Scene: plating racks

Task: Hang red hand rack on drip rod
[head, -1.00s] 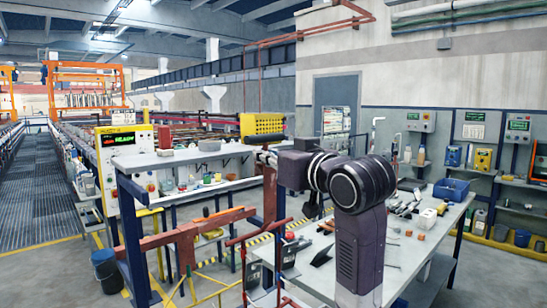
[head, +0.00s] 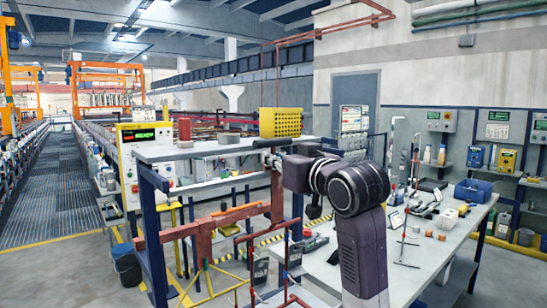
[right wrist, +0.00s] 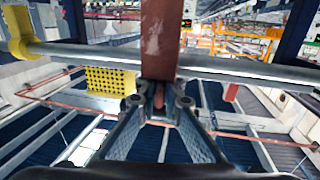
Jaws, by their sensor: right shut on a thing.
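My right gripper (head: 268,160) comes in from the right in the head view, at the end of the upper shelf. In the right wrist view its fingers (right wrist: 160,102) are shut on a red bar of the hand rack (right wrist: 160,38). In the head view a thick red upright (head: 277,195) hangs below the gripper, with a long red crossbar (head: 200,224) running left from it. A grey horizontal rod (right wrist: 230,68), likely the drip rod, crosses behind the red bar in the wrist view. I cannot tell whether the rack rests on it. My left gripper is not in view.
A shelf stand (head: 190,152) with blue posts bears a yellow perforated box (head: 281,122) and a red cylinder (head: 184,128). A cluttered worktable (head: 400,275) stands at right. A thin red frame (head: 240,262) is in front. A dark bucket (head: 127,268) stands on the left floor.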

